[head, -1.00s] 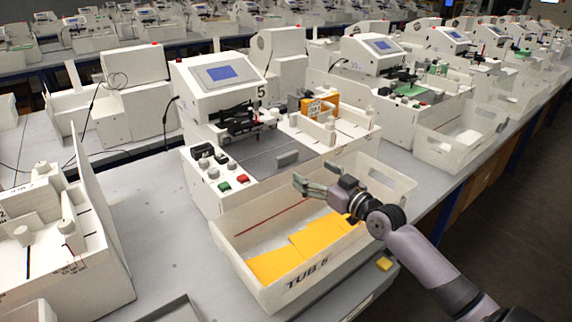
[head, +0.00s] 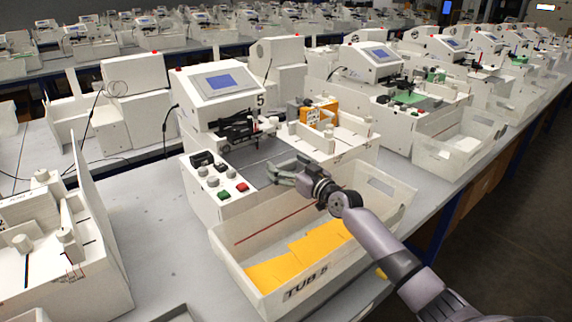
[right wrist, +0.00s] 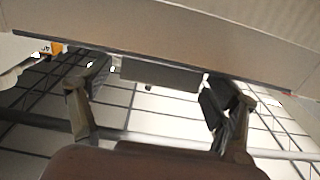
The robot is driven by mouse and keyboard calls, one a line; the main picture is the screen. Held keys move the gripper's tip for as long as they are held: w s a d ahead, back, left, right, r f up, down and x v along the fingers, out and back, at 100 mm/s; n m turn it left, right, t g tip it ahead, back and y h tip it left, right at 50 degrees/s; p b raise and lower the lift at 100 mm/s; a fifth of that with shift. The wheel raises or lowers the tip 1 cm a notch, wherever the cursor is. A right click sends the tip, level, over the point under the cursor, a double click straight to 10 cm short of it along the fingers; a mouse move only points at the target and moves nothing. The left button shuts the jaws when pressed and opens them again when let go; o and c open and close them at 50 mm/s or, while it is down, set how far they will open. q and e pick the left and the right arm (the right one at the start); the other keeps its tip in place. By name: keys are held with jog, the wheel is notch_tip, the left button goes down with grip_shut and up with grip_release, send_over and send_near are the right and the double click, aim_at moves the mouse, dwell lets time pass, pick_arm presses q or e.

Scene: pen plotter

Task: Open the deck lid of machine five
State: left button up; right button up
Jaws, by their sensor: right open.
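Machine five (head: 222,95), white with a blue screen and a "5" on its side, stands at the centre of the head view. Its grey deck lid (head: 250,158) looks flat and closed in front of the print head. My right gripper (head: 284,172) is open at the lid's front edge and hides the lid's handle there. In the right wrist view, a grey handle block (right wrist: 160,73) shows between the two spread fingers (right wrist: 158,100); I cannot tell whether they touch it. My left gripper is not in view.
Tub 5 (head: 228,262), white with orange sheets (head: 290,262) inside, stands in front of the machine, under my right arm. Green and red buttons (head: 232,190) sit left of the lid. An orange block (head: 320,112) is on the machine's right side. Neighbouring machines stand on both sides.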

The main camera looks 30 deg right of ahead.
jog(key=shift+w, duration=0.3)
